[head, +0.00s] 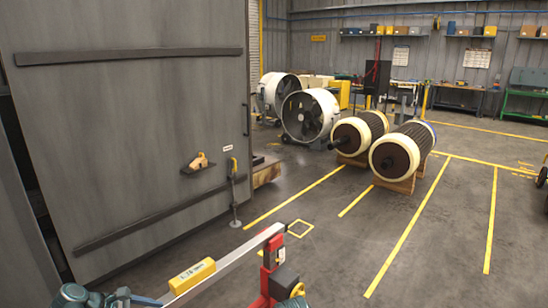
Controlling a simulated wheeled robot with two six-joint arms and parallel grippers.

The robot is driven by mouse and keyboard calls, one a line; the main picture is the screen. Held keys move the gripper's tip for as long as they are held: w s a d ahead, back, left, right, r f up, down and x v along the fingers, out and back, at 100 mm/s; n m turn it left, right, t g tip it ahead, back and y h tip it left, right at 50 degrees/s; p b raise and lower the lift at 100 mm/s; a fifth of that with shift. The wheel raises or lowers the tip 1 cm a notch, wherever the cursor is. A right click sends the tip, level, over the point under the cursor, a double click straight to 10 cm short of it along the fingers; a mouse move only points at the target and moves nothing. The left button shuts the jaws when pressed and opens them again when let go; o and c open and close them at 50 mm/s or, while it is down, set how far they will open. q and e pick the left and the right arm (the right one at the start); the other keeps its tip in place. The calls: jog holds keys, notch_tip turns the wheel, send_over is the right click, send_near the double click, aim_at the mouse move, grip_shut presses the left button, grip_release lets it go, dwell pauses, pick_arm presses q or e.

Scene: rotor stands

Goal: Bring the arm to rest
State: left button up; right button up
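A jointed grey and teal arm part (75,296), which looks like part of my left arm, shows at the bottom left edge. No fingers of my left gripper can be made out, and my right gripper does not show. Two ribbed rotors with cream end bands stand side by side on wooden supports. The nearer rotor (402,150) is right of the other rotor (360,133). Both are far from the arm part.
A large grey panel (130,110) fills the left. A grey bar (230,261) with a yellow block (192,275) and a red post (266,282) stand close in front. Two drum fans (310,116) stand behind. Yellow-lined floor (450,230) at right is clear.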

pick_arm(q)
jog(key=s+d+f+m+g+y, duration=0.2)
jog(key=s+d+m+y, duration=0.1)
jog(key=d+m, duration=0.5)
jog(key=s+d+f+m+g+y, duration=0.2)
jog(key=s+d+m+y, duration=0.1)
jog(key=d+m, duration=0.6)
jog(key=s+d+f+m+g+y, duration=0.1)
jog(key=s+d+f+m+y, duration=0.2)
jog(key=d+m, duration=0.5)
jog(key=shift+s+d+g, duration=0.4)
jog(key=shift+s+d, duration=0.15)
jog(key=shift+d, duration=0.2)
jog(key=shift+f, duration=0.1)
jog(key=shift+c, duration=0.2)
